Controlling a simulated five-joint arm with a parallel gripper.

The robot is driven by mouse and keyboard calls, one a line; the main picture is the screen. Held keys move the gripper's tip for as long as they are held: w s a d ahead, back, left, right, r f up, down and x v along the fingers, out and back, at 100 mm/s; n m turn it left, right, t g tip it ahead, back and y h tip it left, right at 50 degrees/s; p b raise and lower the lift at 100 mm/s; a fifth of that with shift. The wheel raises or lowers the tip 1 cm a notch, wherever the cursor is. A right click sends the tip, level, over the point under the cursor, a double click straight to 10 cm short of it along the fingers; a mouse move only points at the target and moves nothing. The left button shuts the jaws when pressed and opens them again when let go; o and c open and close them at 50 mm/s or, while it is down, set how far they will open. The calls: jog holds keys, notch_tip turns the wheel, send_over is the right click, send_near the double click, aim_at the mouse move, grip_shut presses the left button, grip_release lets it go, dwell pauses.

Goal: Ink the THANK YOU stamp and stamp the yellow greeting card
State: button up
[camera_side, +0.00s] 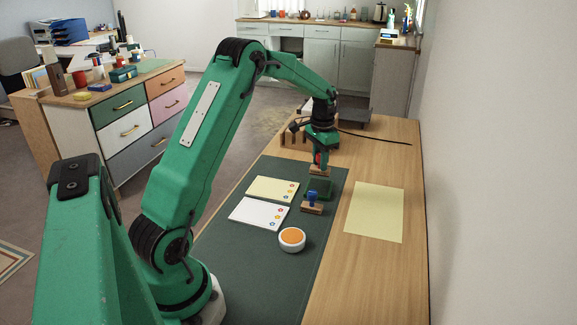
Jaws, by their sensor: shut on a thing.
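My gripper (320,157) is shut on a stamp (319,171) with a red handle and a wooden base, at the far part of the green desk mat. Its base shows below the fingers, just behind a small dark green pad or box (319,187); I cannot tell whether they touch. No lettering on the stamp is readable. A second stamp (312,206) with a blue handle stands on the mat in front of the green item. The yellow greeting card (268,188), with small coloured dots along its edge, lies flat to the left.
A white card (255,214) lies in front of the yellow card. A round white dish with an orange top (291,239) stands nearer. A pale yellow sheet (374,212) lies right of the mat (265,280). A wooden rack (296,137) stands behind my gripper.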

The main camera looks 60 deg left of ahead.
aim_at(319, 173)
jog(key=shift+f, duration=2.05)
jog(key=shift+f, duration=0.55)
dwell(0.6)
jog(key=shift+r, duration=0.1)
jog(key=shift+r, duration=3.45)
jog(key=s+a, duration=0.7)
jog(key=s, duration=0.5)
jog(key=shift+s+f, duration=0.35)
jog(key=shift+f, duration=0.05)
jog(key=shift+f, duration=0.15)
